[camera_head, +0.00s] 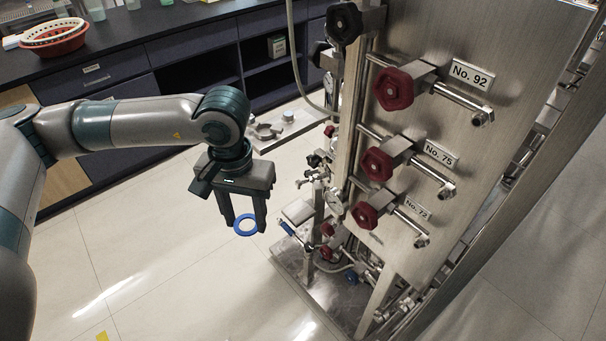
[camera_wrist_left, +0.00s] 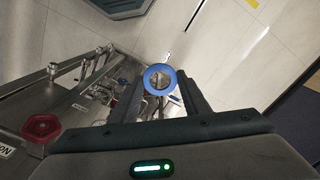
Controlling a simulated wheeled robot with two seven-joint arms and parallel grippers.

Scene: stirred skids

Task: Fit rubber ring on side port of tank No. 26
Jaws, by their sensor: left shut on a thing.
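A blue rubber ring (camera_head: 245,224) is held between the fingertips of my left gripper (camera_head: 246,228), left of the steel skid. The ring also shows in the left wrist view (camera_wrist_left: 159,79), between the two dark fingers of my left gripper (camera_wrist_left: 160,84). The gripper is shut on it, and the ring is apart from the skid. Labels No. 92, No. 75 and No. 72 show on the skid's panel (camera_head: 500,130). I cannot make out a No. 26 label or tell which side port it marks. My right gripper is not in view.
Red valve knobs (camera_head: 393,89) and thin pipes stick out from the skid. A gauge (camera_head: 334,212) and small fittings crowd its lower left side. A dark counter (camera_head: 150,38) with a red basket (camera_head: 55,44) stands at the back left.

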